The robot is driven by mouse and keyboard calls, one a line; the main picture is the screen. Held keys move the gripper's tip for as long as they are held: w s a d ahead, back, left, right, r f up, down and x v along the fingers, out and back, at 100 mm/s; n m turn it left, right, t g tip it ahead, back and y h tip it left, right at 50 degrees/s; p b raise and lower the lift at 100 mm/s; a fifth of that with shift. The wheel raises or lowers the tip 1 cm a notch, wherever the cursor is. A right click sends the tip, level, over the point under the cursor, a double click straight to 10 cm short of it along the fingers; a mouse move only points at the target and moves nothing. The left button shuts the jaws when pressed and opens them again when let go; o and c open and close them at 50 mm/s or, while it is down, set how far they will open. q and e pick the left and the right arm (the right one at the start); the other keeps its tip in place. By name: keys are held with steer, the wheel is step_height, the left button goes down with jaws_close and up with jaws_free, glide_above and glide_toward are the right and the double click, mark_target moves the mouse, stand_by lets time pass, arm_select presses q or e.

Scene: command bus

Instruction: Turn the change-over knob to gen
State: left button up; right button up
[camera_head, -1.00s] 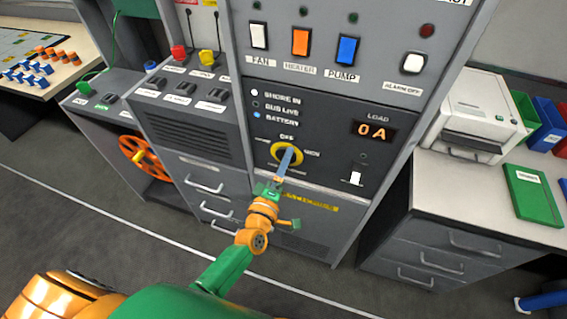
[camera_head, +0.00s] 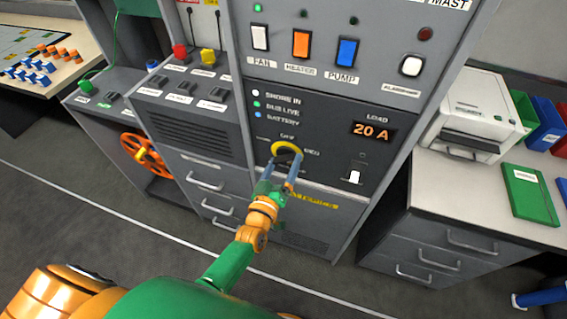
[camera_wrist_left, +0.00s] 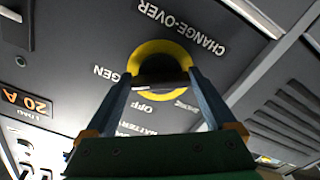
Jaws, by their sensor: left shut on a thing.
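The change-over knob, with its yellow ring (camera_head: 287,147), is on the dark panel of the grey console. In the left wrist view its ring (camera_wrist_left: 162,50) shows between the fingers, with the GEN label (camera_wrist_left: 111,76) left of it and OFF below. My left gripper (camera_head: 284,163) reaches up to the knob, one finger on each side, and is shut on it. The left gripper (camera_wrist_left: 160,72) hides part of the knob in the wrist view, and I cannot tell exactly where its pointer stands. The load display (camera_head: 373,132) reads 20 A. My right gripper is not in view.
Above the knob are the fan (camera_head: 260,38), heater (camera_head: 301,43) and pump (camera_head: 347,51) switches. The bus live lamp (camera_head: 256,104) is green. The floor before the console is clear.

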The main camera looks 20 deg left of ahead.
arm_select(q)
steer(key=shift+r+m, duration=0.2)
steer(key=shift+m, duration=0.1)
stand_by(0.4)
steer(key=o, duration=1.1)
steer(key=shift+w+f, duration=0.1)
steer(key=shift+c, duration=0.2)
steer(key=s, duration=0.7)
steer(key=shift+a+p, duration=0.15)
steer(key=shift+p, duration=0.15)
